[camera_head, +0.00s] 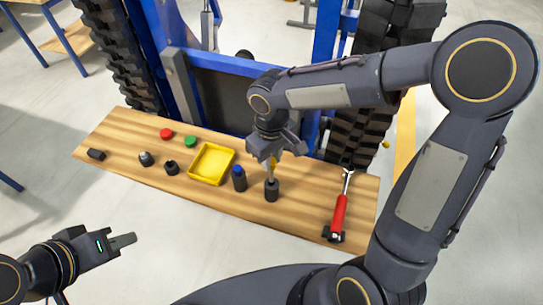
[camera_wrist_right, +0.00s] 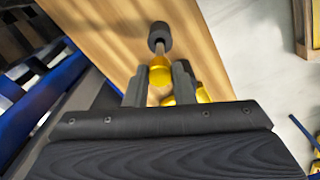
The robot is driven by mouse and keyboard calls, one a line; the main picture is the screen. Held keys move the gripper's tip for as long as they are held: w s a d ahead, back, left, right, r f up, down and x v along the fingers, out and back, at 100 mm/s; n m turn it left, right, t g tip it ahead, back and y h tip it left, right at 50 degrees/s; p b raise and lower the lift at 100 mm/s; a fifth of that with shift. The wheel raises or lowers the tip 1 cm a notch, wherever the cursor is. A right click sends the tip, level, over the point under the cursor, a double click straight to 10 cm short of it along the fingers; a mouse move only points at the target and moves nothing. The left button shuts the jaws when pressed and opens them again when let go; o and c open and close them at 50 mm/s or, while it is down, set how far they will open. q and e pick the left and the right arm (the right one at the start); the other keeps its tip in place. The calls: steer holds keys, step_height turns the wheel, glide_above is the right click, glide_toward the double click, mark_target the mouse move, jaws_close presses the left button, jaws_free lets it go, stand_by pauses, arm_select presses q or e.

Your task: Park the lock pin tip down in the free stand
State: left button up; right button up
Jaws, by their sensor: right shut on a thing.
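The lock pin (camera_head: 271,172) has a grey shaft and a yellow upper part. My right gripper (camera_head: 272,157) is shut on it and holds it roughly upright, tip down, over the black cylindrical stand (camera_head: 272,190). The tip is at the stand's top; I cannot tell whether it is inside. In the right wrist view, the pin's yellow part (camera_wrist_right: 160,73) shows between the fingers, in line with the stand (camera_wrist_right: 158,35). Another black stand (camera_head: 239,183) with a blue top is just left. My left gripper (camera_head: 122,241) is off the bench's front; its opening is unclear.
The wooden bench (camera_head: 310,190) also holds a yellow tray (camera_head: 211,164), a red-handled wrench (camera_head: 340,212), a red piece (camera_head: 166,133), a green piece (camera_head: 190,141) and several small dark parts at left. A blue frame and black tracks (camera_head: 355,125) stand behind.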

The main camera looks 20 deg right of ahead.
mark_target(272, 181)
steer(key=shift+f+b, duration=3.5)
steer(key=shift+f, duration=0.65)
steer(key=o, duration=1)
steer(key=shift+o, duration=0.2)
steer(key=shift+r, duration=0.1)
step_height(272, 181, up, 8)
steer(key=shift+f, duration=0.15)
steer(key=s+d+r+m+t+y, duration=0.1)
steer(key=s+d+m+t+y, duration=0.1)
steer(key=s, duration=0.6)
steer(key=s+d+m+t+y, duration=0.1)
steer(key=s+d+m+t, duration=0.2)
steer(key=s+d+m, duration=0.2)
steer(key=s+d, duration=0.2)
steer(key=s, duration=0.1)
steer(key=shift+s+r+m+t+y, duration=0.15)
steer(key=shift+r+m+t+y, duration=0.15)
steer(key=shift+r+y, duration=0.1)
